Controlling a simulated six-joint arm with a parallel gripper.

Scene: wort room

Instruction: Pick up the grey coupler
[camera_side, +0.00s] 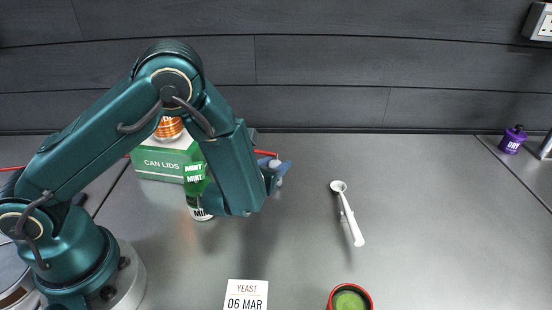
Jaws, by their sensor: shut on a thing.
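My gripper (277,174) is at the end of the teal arm, left of the picture's middle, over the grey worktop. It is shut on a small grey piece, which I take to be the grey coupler (279,182). Only a little of the coupler shows at the blue-grey fingertips; the fingers and wrist hide the rest. I cannot tell whether it is clear of the worktop.
A green can lids box (158,163) and a green mint bottle (195,188) stand close behind the arm. A white spoon (348,213) lies to the right. A red-rimmed cup (350,298) and a yeast card (247,294) are in front. The right worktop is mostly clear.

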